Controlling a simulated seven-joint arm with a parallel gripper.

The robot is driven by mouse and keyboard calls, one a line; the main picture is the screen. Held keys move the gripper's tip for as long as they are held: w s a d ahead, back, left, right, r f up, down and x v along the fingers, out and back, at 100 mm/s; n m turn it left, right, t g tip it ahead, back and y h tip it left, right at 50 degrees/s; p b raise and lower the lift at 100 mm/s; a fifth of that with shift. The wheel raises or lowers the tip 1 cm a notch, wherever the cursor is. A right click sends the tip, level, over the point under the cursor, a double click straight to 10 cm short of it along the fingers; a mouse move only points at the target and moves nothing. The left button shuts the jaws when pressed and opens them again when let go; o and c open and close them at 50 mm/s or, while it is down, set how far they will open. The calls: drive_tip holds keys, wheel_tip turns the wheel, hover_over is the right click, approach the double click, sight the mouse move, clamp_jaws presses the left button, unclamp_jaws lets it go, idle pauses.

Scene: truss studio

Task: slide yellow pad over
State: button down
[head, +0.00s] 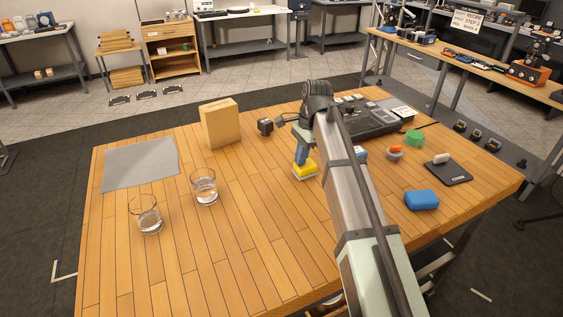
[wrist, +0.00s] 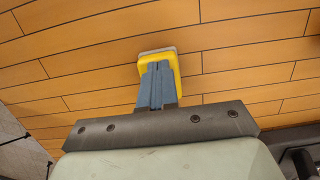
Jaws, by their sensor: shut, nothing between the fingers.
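The yellow pad (head: 305,174) lies on the wooden table (head: 240,245), near the middle. It has a pale layer along its edge. In the wrist view the yellow pad (wrist: 158,57) shows just beyond my fingertips, partly hidden by them. My gripper (head: 301,163) points down at the pad with its blue-grey fingers closed together. The fingers also show side by side in the wrist view (wrist: 158,72). They hold nothing. The tips look at or just above the pad's top; I cannot tell whether they touch it.
The front left is clear.

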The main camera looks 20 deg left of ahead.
drive_tip(key=w+d, duration=0.5)
drive_tip(key=shift+d+f, duration=0.1)
drive_tip(key=shift+f, duration=0.3)
drive_tip(key=shift+r, duration=0.1)
